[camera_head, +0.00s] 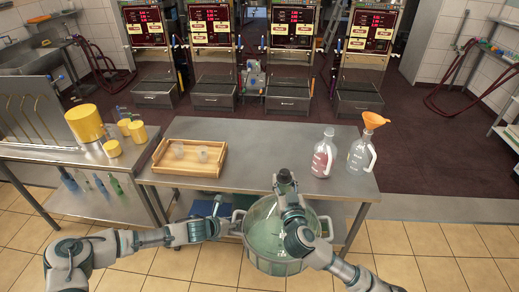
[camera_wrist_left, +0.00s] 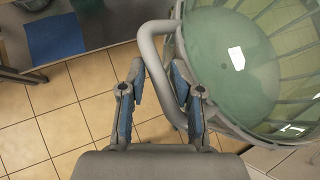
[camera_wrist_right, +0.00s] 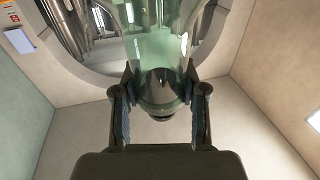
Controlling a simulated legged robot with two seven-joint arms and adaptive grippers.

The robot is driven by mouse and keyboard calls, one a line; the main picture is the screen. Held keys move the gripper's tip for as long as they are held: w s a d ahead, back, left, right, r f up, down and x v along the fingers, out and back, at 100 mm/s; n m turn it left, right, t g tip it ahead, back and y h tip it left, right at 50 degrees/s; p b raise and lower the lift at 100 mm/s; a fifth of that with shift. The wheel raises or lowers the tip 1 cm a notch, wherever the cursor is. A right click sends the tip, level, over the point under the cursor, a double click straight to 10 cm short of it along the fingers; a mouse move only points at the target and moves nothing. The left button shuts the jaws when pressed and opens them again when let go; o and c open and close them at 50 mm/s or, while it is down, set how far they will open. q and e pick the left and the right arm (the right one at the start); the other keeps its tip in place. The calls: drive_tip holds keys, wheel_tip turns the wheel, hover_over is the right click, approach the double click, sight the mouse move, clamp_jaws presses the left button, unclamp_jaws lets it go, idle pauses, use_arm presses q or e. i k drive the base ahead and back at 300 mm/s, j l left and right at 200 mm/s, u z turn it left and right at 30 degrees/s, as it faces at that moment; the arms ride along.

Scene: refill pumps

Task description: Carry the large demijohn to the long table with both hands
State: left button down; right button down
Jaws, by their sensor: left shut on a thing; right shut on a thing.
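The large demijohn (camera_head: 264,230) is green glass in a grey ribbed holder with side handles. It is in front of the long steel table (camera_head: 252,160), close to its front edge. I cannot tell its height above the floor. My left gripper (camera_head: 230,227) is at the holder's left side. In the left wrist view its fingers (camera_wrist_left: 163,88) are around the grey handle (camera_wrist_left: 152,50), beside the green glass (camera_wrist_left: 225,75). My right gripper (camera_head: 288,192) is at the neck. In the right wrist view its fingers (camera_wrist_right: 160,96) flank the green neck (camera_wrist_right: 158,50) and dark stopper.
On the long table are a wooden tray (camera_head: 188,171) with two small cups, a jug of red liquid (camera_head: 323,158) and a clear jug (camera_head: 359,156) with an orange funnel. The table's front middle is bare. Yellow containers (camera_head: 85,123) stand on the left table.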

sight(267, 165)
drive_tip(key=i, duration=1.65)
